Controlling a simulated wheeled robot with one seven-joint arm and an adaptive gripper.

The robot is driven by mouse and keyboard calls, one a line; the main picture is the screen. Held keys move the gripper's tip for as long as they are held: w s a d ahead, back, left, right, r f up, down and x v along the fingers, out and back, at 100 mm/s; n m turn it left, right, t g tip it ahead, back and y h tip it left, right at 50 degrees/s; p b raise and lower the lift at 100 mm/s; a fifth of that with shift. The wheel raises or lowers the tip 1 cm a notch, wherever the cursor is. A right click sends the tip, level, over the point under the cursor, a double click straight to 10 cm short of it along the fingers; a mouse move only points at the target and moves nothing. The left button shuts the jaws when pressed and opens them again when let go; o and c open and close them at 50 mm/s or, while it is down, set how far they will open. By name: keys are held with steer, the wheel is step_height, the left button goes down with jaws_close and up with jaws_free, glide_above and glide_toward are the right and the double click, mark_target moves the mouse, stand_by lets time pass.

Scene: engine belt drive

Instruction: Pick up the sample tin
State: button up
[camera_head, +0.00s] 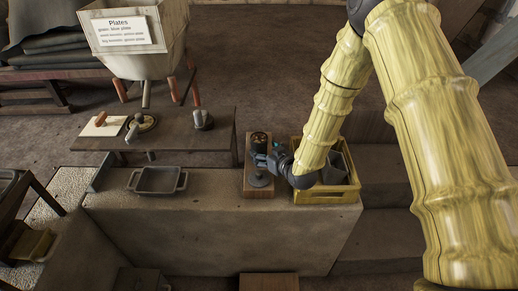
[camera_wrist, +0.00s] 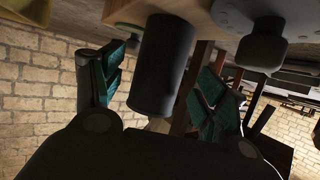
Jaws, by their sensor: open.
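A dark cylinder (camera_wrist: 162,65), which looks like the sample tin, stands on a wooden board in the wrist view. In the head view its dark top with small orange-brown marks (camera_head: 259,138) shows at the far end of the wooden board (camera_head: 249,189). My gripper (camera_head: 262,157) is open, and its teal-padded fingers (camera_wrist: 158,85) are on either side of the cylinder. A gap shows between the left finger and the cylinder; the right finger is close to it, and I cannot tell whether they touch. My gripper hides part of the tin in the head view.
A grey round-based piece (camera_head: 260,180) is on the near part of the board. A yellow crate (camera_head: 325,197) with dark contents stands just right, under my arm. A grey tray (camera_head: 158,180) lies left on the stone bench (camera_head: 215,225). A dark low table (camera_head: 180,140) stands behind.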

mark_target(256, 140)
steer(key=shift+w+a, duration=0.25)
steer(key=shift+w, duration=0.05)
steer(key=shift+p+x, duration=0.6)
steer(key=shift+x, duration=1.7)
steer(key=shift+f, duration=0.1)
steer(key=shift+c, duration=0.5)
steer(key=c, duration=1.2)
steer(key=shift+r+b, duration=0.35)
steer(key=shift+r, duration=0.45)
steer(key=shift+r+b, duration=0.35)
steer(key=shift+r, duration=0.6)
steer(key=s+d+r+b, duration=0.1)
steer(key=s+d+b, duration=0.1)
steer(key=s, duration=1.4)
steer(key=shift+d+r+b, duration=0.3)
steer(key=shift+d+b, duration=0.05)
steer(key=shift+b, duration=0.35)
